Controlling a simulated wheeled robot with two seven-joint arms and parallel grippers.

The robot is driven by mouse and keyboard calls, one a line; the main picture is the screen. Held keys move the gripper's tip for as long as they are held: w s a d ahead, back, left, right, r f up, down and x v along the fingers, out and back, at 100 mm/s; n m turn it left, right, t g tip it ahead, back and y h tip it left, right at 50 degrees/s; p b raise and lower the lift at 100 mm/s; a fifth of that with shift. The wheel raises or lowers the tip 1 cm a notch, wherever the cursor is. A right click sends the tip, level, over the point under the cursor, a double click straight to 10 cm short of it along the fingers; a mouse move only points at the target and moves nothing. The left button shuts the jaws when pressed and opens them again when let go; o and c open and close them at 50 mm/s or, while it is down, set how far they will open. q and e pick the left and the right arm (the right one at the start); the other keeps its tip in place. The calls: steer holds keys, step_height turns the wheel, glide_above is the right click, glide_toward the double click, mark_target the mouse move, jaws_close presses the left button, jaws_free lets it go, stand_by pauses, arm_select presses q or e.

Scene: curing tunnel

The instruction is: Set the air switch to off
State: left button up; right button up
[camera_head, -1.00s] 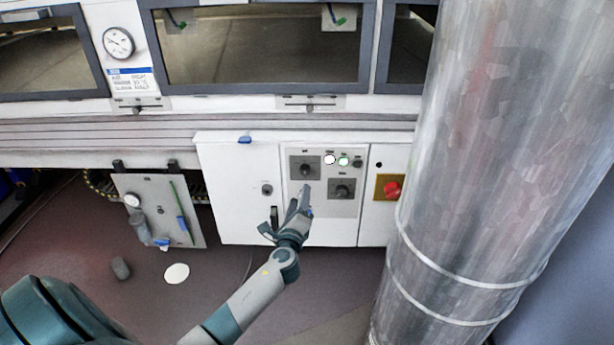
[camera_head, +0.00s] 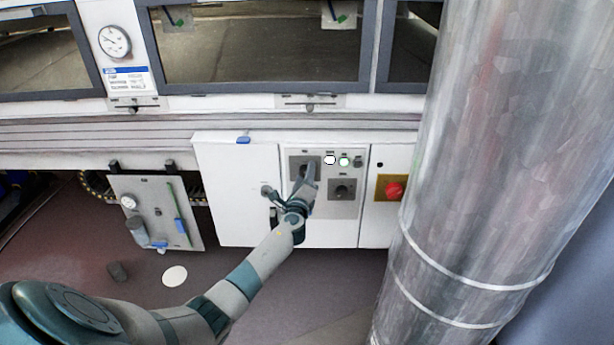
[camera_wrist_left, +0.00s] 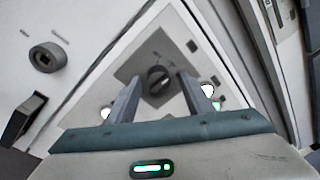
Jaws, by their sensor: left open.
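The control panel (camera_head: 333,215) has two dark rotary knobs on grey plates. The upper left knob (camera_head: 302,171) is partly covered by my gripper, and the lower right knob (camera_head: 342,190) is clear. Their labels are too small to read, so I cannot tell which is the air switch. My left gripper (camera_head: 290,182) is open in front of the upper left knob. In the left wrist view a dark knob (camera_wrist_left: 158,79) shows between and beyond the two spread fingers, with nothing held. Whether a finger touches it is not clear. My right gripper is not in view.
White and green lamps (camera_head: 344,161) sit right of the upper knob. A red button (camera_head: 394,189) on a yellow plate is farther right. A white door with a round lock (camera_head: 266,191) is at left. A large metal duct (camera_head: 490,150) blocks the right side.

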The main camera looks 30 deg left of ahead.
arm_select(q)
steer(key=shift+s+r, duration=0.15)
steer(key=shift+s, duration=0.15)
steer(key=shift+c, duration=0.9)
steer(key=shift+s, duration=0.15)
steer(key=c, duration=0.9)
steer(key=shift+o, duration=0.2)
steer(key=shift+d, duration=0.1)
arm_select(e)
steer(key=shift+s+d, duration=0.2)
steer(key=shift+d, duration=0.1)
arm_select(q)
steer(key=shift+d, duration=0.15)
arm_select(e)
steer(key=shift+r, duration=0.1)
